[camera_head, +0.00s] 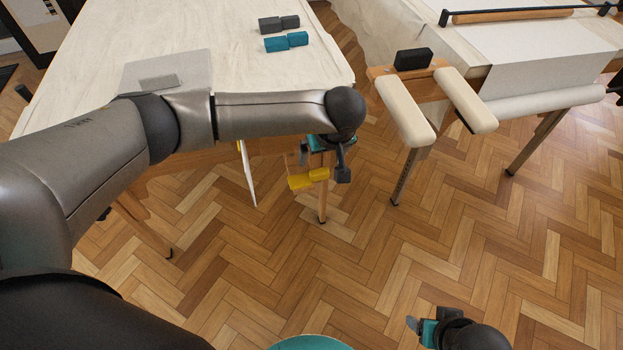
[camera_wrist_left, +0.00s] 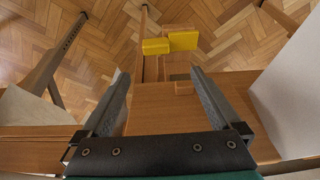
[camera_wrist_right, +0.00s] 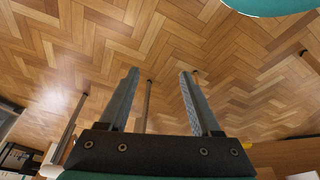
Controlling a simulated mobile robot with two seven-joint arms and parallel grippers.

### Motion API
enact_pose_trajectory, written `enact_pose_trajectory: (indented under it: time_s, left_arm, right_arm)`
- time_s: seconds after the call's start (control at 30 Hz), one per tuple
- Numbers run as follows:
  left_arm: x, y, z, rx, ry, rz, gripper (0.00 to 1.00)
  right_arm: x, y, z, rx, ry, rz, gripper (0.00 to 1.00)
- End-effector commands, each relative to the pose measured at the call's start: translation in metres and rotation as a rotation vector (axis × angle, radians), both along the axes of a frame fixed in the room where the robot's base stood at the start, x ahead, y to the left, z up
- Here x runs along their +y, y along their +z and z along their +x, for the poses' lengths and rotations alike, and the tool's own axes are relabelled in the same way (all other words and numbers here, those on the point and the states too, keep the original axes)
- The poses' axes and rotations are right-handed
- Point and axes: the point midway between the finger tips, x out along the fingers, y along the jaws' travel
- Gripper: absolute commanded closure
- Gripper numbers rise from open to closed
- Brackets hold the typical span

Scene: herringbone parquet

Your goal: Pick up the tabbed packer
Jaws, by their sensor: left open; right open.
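A yellow two-part block (camera_head: 299,182), which looks like the tabbed packer, shows low by the front edge of the cloth-covered table. It also shows in the left wrist view (camera_wrist_left: 157,47), beyond the fingertips at a wooden ledge; I cannot tell exactly what it rests on. My left gripper (camera_head: 324,163) is open and empty, pointing down close to the yellow block without holding it. Its fingers also show in the left wrist view (camera_wrist_left: 158,76). My right gripper (camera_head: 422,325) is open and empty over bare floor, also in the right wrist view (camera_wrist_right: 158,74).
Teal blocks (camera_head: 276,44) and dark grey blocks (camera_head: 269,25) lie on the cloth-covered table (camera_head: 215,32). A white panel (camera_head: 247,172) hangs beside my left gripper. A second bench with padded arms (camera_head: 404,110) and a black block (camera_head: 413,59) stands right. The parquet between is clear.

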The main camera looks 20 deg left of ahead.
Motion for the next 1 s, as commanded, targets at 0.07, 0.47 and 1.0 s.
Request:
enact_pose_trajectory:
  time_s: [0.07,0.47,1.0]
  left_arm:
    - [0.002,-0.011,0.003,0.001,0.001,-0.001,0.03]
    - [0.008,-0.041,0.013,0.001,-0.001,-0.003,0.03]
    - [0.009,-0.066,0.023,0.000,0.000,-0.003,0.03]
  right_arm:
    - [0.000,0.007,0.002,-0.016,0.000,0.002,0.35]
    - [0.000,0.044,0.003,-0.065,-0.001,0.008,0.35]
    - [0.017,0.059,0.018,-0.215,0.028,0.062,0.35]
